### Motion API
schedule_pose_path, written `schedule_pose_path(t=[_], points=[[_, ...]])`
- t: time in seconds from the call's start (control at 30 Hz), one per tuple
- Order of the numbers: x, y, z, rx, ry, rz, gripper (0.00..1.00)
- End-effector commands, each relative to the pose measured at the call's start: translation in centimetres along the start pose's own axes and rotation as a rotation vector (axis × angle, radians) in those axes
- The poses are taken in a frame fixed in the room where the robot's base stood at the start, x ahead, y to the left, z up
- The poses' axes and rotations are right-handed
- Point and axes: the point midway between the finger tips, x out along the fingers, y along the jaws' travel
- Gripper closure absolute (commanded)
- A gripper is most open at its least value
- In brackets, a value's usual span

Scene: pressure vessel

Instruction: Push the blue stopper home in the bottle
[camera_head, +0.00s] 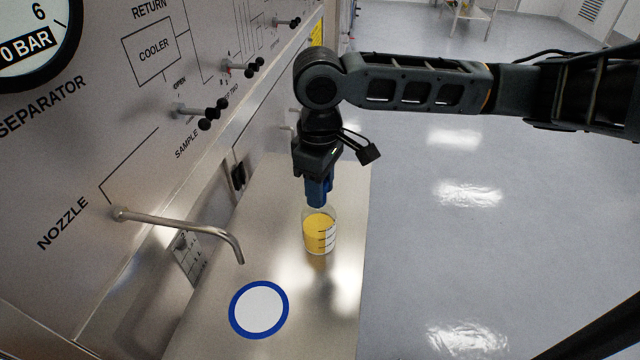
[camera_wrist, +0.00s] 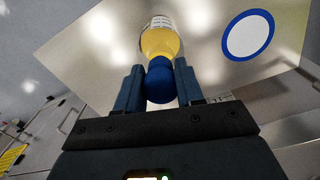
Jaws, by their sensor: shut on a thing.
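The bottle (camera_head: 318,236) stands upright on the steel shelf and holds yellow liquid, with white marks on its side. It also shows in the wrist view (camera_wrist: 160,40). The blue stopper (camera_wrist: 160,80) is between my fingers, in line with the bottle's mouth. My gripper (camera_head: 319,200) points down directly above the bottle and is shut on the stopper. It also shows in the wrist view (camera_wrist: 160,88), with one blue finger on each side of the stopper. I cannot tell how deep the stopper sits in the neck, as the fingers and the stopper cover it.
A blue ring with a white centre (camera_head: 259,310) marks the shelf (camera_head: 210,335) in front of the bottle. A bent nozzle pipe (camera_head: 185,226) reaches out from the panel (camera_head: 60,160) at left. Black-knobbed valves (camera_head: 205,115) stick out of the panel. Open floor lies right.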

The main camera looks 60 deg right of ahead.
Motion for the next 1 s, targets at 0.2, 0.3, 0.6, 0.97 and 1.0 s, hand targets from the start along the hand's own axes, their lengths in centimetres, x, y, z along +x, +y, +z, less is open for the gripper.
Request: schedule_pose_path(t=[0.2, 0.3, 0.6, 0.97, 1.0], points=[[0.58, 0.01, 0.0, 0.0, 0.0, 0.0, 0.92], [0.81, 0.02, 0.0, 0.001, 0.0, 0.0, 0.92], [0.96, 0.03, 0.0, 0.001, 0.0, 0.001, 0.46], [0.92, 0.02, -0.01, 0.0, 0.0, 0.001, 0.33], [0.81, 0.02, -0.02, 0.0, 0.0, 0.001, 0.33]])
